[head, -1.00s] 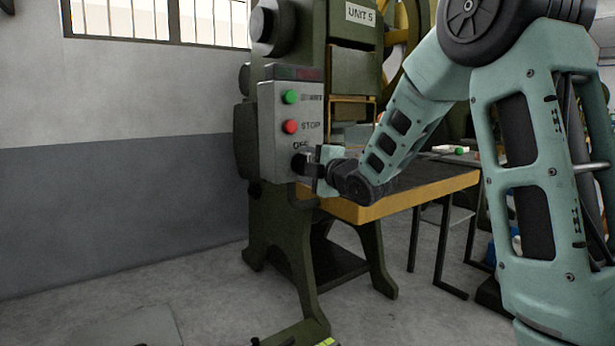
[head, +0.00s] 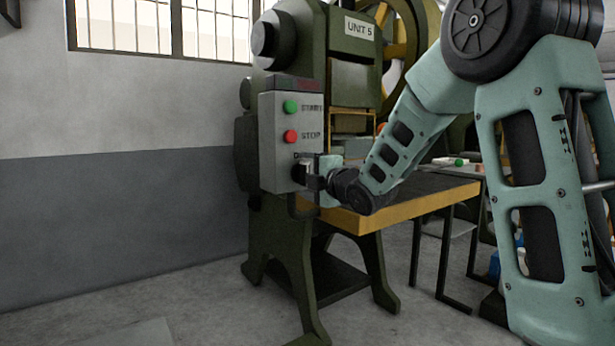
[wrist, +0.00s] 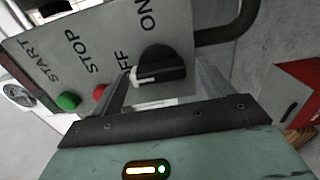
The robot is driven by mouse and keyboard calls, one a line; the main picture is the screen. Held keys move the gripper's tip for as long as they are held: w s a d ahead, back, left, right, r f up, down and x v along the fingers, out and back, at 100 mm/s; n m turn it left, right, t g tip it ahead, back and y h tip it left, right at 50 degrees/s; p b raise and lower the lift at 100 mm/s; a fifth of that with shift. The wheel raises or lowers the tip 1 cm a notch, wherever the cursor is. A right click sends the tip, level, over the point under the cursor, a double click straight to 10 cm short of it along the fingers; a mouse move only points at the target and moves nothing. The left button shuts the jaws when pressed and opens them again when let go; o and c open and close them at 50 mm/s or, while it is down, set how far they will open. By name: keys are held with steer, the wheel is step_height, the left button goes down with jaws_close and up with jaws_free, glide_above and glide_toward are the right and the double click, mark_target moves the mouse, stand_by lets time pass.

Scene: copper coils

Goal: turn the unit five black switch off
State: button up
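The unit five press (head: 350,75) carries a grey control box (head: 280,145), with a green START button (head: 291,106) and a red STOP button (head: 291,136). The black switch (wrist: 160,65) is below them, partly hidden by my gripper in the head view. In the wrist view its white-marked end is on the left, by the partly covered OFF label (wrist: 124,62); the ON label (wrist: 147,14) is above. My gripper (wrist: 163,72) is at the switch, its fingers apart on either side of it. A small gap shows at the right finger; contact on the left is unclear.
The press's yellow-edged table (head: 400,205) lies just below and beside my forearm. A dark bent pipe (wrist: 228,30) runs by the box. A red object (wrist: 296,92) is at right in the wrist view. Floor left of the press is clear.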

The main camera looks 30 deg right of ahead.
steer(key=shift+s, duration=0.1)
steer(key=s+b, duration=0.3)
steer(key=s, duration=1.4)
steer(key=shift+d, duration=0.3)
steer(key=shift+s, duration=0.1)
